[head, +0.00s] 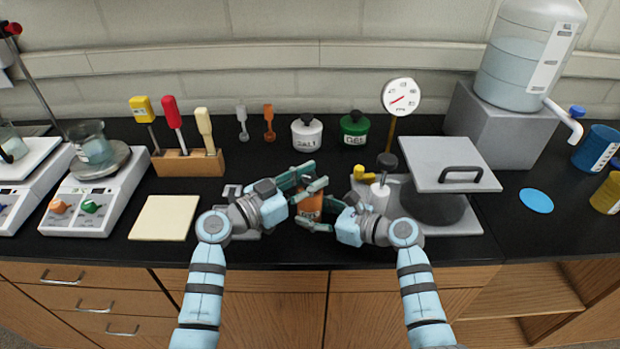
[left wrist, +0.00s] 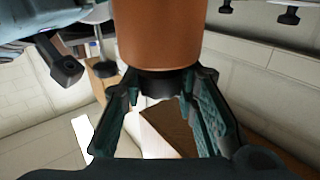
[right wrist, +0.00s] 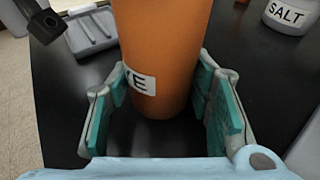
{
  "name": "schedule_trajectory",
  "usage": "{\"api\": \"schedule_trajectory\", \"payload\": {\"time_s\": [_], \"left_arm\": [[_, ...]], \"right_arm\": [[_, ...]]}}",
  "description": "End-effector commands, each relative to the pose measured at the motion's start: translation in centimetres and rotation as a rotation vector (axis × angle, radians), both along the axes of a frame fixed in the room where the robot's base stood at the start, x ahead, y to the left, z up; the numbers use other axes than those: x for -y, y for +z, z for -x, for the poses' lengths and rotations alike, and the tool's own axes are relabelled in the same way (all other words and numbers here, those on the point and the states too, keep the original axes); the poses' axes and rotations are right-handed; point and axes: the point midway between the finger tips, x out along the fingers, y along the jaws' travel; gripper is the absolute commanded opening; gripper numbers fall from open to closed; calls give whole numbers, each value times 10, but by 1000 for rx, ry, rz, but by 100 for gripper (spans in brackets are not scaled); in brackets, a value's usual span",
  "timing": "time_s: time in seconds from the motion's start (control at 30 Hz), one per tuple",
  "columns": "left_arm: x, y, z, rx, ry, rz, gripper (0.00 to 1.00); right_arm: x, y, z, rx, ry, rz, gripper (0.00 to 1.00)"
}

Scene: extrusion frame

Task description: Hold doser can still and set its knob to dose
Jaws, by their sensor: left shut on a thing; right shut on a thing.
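The doser can (head: 309,206) is an orange cylinder standing at the front of the black bench. In the right wrist view the can (right wrist: 165,50) shows a white label ending in "YE". My right gripper (head: 316,213) is shut on the can's body, one finger on each side. My left gripper (head: 303,184) is above it, shut on the can's dark knob (left wrist: 166,82), which shows below the orange body in the left wrist view. The knob is mostly hidden in the head view, and I cannot read its setting.
A yellow pad (head: 163,218) lies to the left. Behind are a salt jar (head: 307,135) and a green jar (head: 354,128). The bench's front edge is close.

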Motion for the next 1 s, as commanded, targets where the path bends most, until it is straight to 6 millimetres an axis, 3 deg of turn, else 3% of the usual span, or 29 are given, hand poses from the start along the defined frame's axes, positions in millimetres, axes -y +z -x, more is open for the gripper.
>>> {"api": "schedule_trajectory", "payload": {"time_s": [0.5,1.0], "left_arm": [[-1,-2,-1,-7,-330,-2,0],[-2,-2,1,-5,-415,4,0]], "right_arm": [[-1,1,0,0,3,-2,31],[-1,1,0,1,2,-2,31]]}}
